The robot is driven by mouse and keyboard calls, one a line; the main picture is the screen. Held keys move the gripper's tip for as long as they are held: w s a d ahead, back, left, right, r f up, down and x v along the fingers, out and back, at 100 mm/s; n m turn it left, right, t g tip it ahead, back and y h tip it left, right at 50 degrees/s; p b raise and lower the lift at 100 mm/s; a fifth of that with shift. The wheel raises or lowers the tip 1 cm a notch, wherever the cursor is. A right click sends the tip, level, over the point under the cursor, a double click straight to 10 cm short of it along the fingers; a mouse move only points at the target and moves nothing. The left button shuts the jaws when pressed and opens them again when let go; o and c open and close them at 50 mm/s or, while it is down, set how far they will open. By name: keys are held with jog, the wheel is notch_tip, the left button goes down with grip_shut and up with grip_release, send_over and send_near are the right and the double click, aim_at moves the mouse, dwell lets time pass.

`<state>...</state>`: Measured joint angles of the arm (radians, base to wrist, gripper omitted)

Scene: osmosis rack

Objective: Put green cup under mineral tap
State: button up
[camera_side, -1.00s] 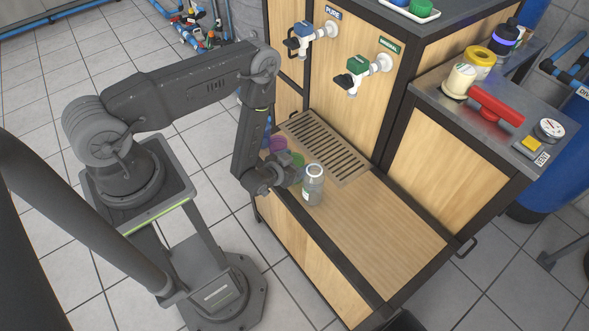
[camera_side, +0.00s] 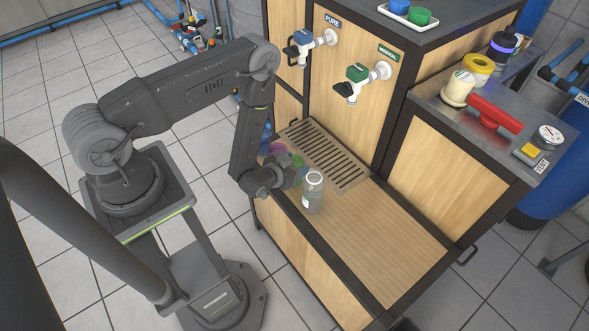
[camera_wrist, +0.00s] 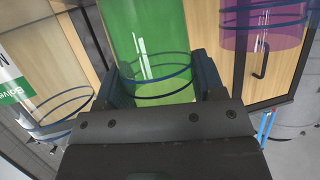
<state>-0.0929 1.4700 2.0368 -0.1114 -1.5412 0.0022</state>
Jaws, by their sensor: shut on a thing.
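The see-through green cup (camera_wrist: 152,45) with dark blue rings stands between my gripper's two fingers in the wrist view. My gripper (camera_wrist: 160,82) is shut on it, one finger at each side. In the side view the green cup (camera_side: 298,162) is small and partly hidden behind my gripper (camera_side: 290,178), at the counter's left end. I cannot tell whether its base touches the counter. The mineral tap (camera_side: 357,80), with a green body and black handle, is on the wooden wall under the green label, above the right part of the slotted drain grate (camera_side: 352,180).
A purple cup (camera_wrist: 265,25) is beside the green one, with a blue cup (camera_side: 266,132) behind. The pure tap (camera_side: 305,45) is left of the mineral tap. The counter's right side (camera_side: 390,245) is clear.

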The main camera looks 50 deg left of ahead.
notch_tip(320, 180, up, 13)
jog(key=w+d+m+g+h, duration=0.1)
jog(key=w+d+m+h, duration=0.1)
jog(key=w+m+h, duration=0.4)
jog(key=w+d+m+h, duration=0.2)
jog(key=w+d+h, duration=0.1)
jog(key=w, duration=0.6)
jog(key=shift+g, duration=0.3)
jog(key=shift+a+f, duration=0.1)
jog(key=shift+f, duration=7.6)
jog(key=shift+f, duration=0.2)
jog(key=o, duration=0.9)
